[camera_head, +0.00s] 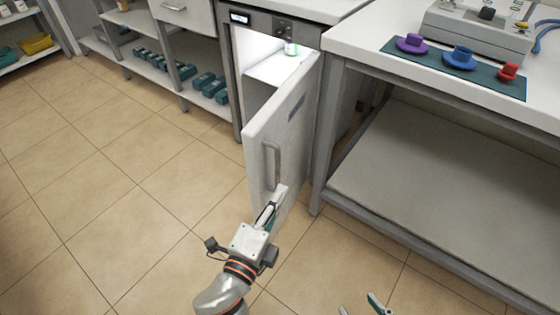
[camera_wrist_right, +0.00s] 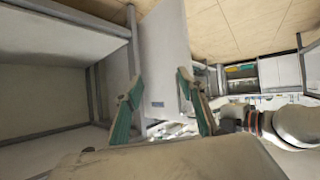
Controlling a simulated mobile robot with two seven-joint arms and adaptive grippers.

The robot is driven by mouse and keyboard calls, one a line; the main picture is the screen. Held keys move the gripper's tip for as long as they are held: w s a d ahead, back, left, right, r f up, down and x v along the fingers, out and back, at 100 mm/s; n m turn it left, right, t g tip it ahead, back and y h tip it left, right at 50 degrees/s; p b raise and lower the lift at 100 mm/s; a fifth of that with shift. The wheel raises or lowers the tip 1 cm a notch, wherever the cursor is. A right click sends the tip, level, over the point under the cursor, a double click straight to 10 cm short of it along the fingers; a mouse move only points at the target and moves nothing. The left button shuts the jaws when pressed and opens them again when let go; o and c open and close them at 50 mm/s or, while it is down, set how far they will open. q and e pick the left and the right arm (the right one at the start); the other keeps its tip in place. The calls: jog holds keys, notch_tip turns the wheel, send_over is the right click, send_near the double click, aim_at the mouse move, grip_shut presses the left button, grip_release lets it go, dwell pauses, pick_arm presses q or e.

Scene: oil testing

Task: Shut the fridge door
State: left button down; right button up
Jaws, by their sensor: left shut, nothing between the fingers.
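The fridge (camera_head: 275,70) stands under the counter with its white door (camera_head: 292,125) swung wide open towards me. The door's outer face, with a vertical handle (camera_head: 272,165) and a dark label, is turned to the right. My left gripper (camera_head: 268,213) is shut and empty, just below the handle near the door's free edge; I cannot tell whether it touches the door. My right gripper (camera_head: 359,303) shows only its fingertips at the bottom of the head view. In the right wrist view it is open and empty (camera_wrist_right: 160,100), with the door (camera_wrist_right: 164,50) beyond its fingers.
The table (camera_head: 350,45) to the right has a lower shelf (camera_head: 440,180) and a leg close to the door. Shelves with teal items (camera_head: 207,85) stand left. The tiled floor (camera_head: 120,190) left of the door is clear.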

aim_at(279, 162)
pick_arm(q)
jog(key=w+b, duration=0.1)
jog(key=w, duration=0.9)
jog(key=shift+w, duration=0.15)
